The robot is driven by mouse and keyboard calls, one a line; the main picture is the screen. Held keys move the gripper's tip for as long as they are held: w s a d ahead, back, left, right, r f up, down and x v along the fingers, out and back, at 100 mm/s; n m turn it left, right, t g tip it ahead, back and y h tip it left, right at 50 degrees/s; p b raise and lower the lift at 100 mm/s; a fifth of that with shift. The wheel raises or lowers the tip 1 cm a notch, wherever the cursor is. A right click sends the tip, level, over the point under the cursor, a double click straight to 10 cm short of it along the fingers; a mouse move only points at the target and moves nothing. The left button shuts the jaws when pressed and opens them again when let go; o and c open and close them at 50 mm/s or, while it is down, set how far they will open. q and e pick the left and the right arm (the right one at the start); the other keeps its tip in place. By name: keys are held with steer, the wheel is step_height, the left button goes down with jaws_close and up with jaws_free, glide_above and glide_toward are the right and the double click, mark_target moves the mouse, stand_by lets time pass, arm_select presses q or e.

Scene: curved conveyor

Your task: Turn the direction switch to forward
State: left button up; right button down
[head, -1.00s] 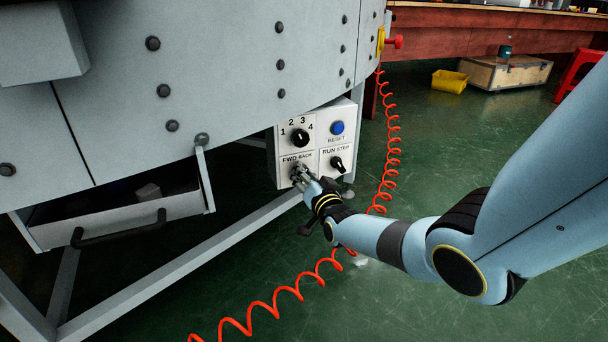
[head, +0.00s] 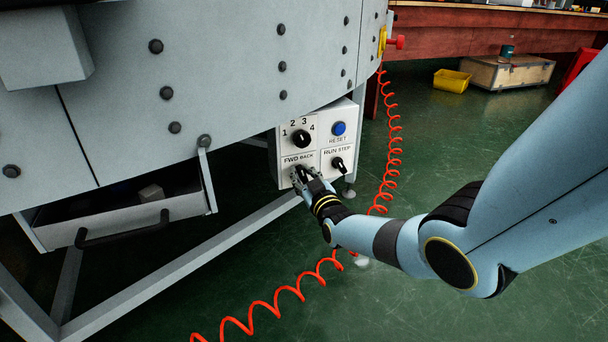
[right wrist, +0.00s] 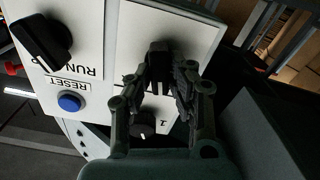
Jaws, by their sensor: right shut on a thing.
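The white control box (head: 325,121) is under the conveyor's grey side. Its direction switch, a black knob (right wrist: 158,62), sits under the FWD BACK label at the lower left of the panel. My right gripper (head: 301,178) is at this knob. In the right wrist view my right gripper (right wrist: 164,76) has its two fingers on either side of the knob, shut on it. In the head view the fingers mostly hide the knob, so I cannot tell its exact angle. My left gripper is not in view.
The RUN STEP knob (head: 338,164), blue RESET button (head: 339,128) and numbered dial (head: 301,139) are close by on the panel. A red coiled hose (head: 390,150) hangs to the right. An open drawer (head: 130,222) is at left.

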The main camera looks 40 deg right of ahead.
steer(key=shift+n, duration=0.6)
steer(key=shift+a+f+n, duration=0.1)
steer(key=shift+n, duration=0.5)
steer(key=c, duration=1.2)
jaws_free()
steer(key=shift+c, duration=0.2)
steer(key=v, duration=1.2)
